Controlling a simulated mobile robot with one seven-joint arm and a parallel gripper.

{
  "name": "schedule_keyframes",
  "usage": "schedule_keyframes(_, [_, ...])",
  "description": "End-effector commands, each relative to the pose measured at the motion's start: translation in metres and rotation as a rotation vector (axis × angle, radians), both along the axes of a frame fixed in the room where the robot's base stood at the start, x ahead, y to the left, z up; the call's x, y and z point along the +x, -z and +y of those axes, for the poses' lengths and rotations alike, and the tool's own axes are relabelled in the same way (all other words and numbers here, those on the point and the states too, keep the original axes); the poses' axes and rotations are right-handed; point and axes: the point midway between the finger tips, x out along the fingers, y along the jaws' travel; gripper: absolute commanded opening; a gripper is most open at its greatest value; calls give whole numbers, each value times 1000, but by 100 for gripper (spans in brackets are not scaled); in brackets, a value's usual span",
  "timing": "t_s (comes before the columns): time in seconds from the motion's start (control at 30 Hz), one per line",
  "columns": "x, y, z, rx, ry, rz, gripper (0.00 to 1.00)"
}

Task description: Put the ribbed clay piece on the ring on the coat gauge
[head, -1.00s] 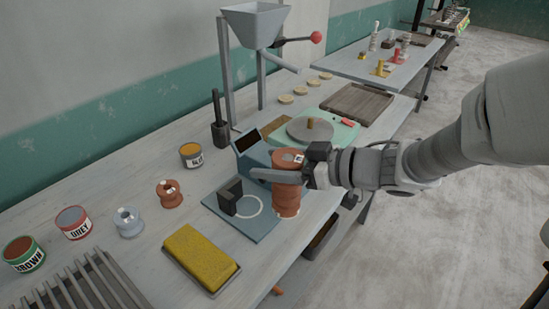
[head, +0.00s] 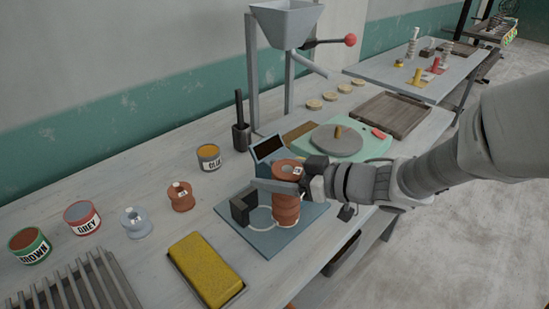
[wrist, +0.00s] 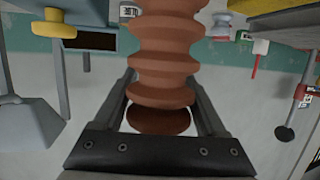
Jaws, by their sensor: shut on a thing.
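The ribbed clay piece (head: 287,207) is reddish brown and stands upright in my gripper (head: 280,186). The gripper is shut around its upper part; in the wrist view the piece (wrist: 162,55) lies between the two fingers (wrist: 160,88). The coat gauge (head: 275,243) is a blue-grey plate with a black bracket (head: 241,210) and a white ring (head: 255,224). The piece's lower end is over the right part of the ring and hides it. I cannot tell whether it touches the plate.
A yellow sponge block (head: 206,268) lies in front of the gauge. A smaller brown spool (head: 181,197), a pale blue spool (head: 136,223) and labelled cans (head: 209,158) stand to the left. A round grey disc (head: 337,143) on a green base is behind.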

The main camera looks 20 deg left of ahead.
Motion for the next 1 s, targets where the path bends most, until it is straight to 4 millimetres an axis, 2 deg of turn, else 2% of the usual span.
schedule_keyframes(0.03, [2, 8, 11, 2, -4, 0, 0])
schedule_keyframes(0.13, [5, 14, 26, 2, -3, -1, 0])
schedule_keyframes(0.37, [10, 20, 39, 1, -1, -3, 0])
schedule_keyframes(0.6, [14, 40, 61, 2, -1, 0, 0])
schedule_keyframes(1.0, [15, 43, 63, 2, 1, -2, 0])
